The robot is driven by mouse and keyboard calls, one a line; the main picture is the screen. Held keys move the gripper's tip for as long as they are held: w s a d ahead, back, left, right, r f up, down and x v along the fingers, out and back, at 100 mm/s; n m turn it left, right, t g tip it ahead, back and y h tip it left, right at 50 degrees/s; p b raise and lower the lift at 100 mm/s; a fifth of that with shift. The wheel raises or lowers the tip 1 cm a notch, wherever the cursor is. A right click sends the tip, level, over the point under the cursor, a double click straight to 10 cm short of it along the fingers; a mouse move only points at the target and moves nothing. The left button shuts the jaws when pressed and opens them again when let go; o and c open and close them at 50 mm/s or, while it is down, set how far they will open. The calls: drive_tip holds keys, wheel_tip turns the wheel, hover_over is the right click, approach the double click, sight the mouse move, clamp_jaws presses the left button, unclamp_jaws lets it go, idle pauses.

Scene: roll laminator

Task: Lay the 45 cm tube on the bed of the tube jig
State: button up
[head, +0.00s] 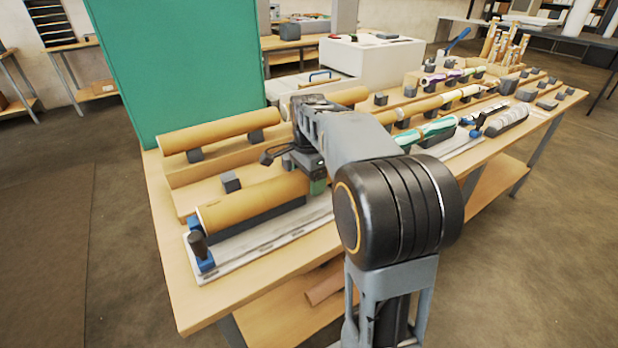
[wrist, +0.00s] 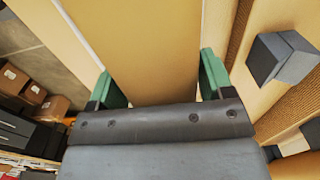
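A tan cardboard tube (head: 250,199) lies lengthwise along the dark bed (head: 262,224) of the tube jig, which has a pale base plate (head: 231,254) and blue end fittings. Whether the tube rests fully on the bed is hard to see. My gripper (head: 306,182) is at the tube's right part, with green fingers on either side of it. In the wrist view the tube (wrist: 150,45) fills nearly all the space between the fingers (wrist: 158,80). I cannot tell whether they press on it. My arm hides the tube's right end and part of the jig.
Another tan tube (head: 220,131) lies on grey blocks behind, near a green panel (head: 180,65). A small grey block (head: 231,181) stands just behind the jig. Several more tubes and rolls fill the bench to the right. A dark knob (head: 197,243) rises at the jig's left end.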

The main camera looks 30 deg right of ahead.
drive_tip(key=o, duration=0.4)
drive_tip(key=shift+r, duration=0.1)
wheel_tip(320, 180, up, 14)
drive_tip(key=p, duration=0.3)
drive_tip(key=shift+f, duration=0.2)
idle(0.3)
